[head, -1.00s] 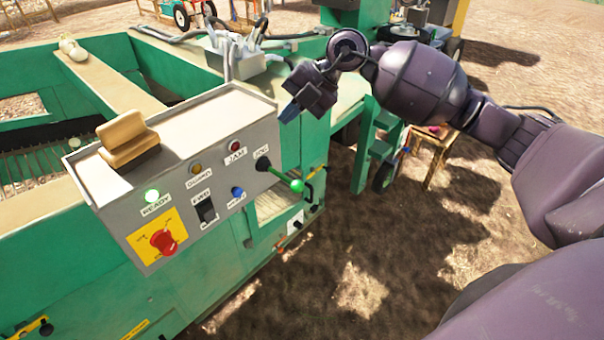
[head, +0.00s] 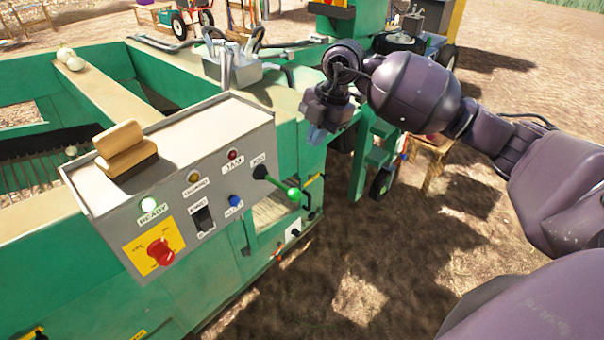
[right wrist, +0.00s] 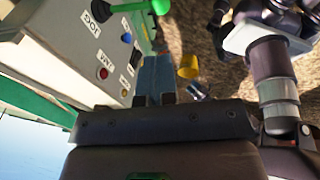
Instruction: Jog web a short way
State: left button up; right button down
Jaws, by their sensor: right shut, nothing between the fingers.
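The grey control panel (head: 190,190) is fixed to the side of the green machine. The green-knobbed JOG lever (head: 293,194) sticks out at the panel's right end. The lever knob also shows at the top of the right wrist view (right wrist: 161,6). My left gripper is not in view.
A red emergency stop (head: 160,252) on a yellow plate, a black FWD switch (head: 203,217) and a blue button (head: 236,201) are on the panel. A wooden-handled brush (head: 122,150) lies on top. Bare ground (head: 360,280) is clear to the right.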

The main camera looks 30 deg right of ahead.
aim_at(297, 190)
jog(key=b+x, duration=0.1)
jog(key=x, duration=1.1)
jog(key=shift+f, duration=0.25)
jog(key=shift+a+f, duration=0.15)
jog(key=shift+f, duration=0.5)
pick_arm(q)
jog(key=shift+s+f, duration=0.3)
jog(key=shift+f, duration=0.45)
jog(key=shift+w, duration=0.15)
pick_arm(e)
jog(key=shift+f, duration=0.1)
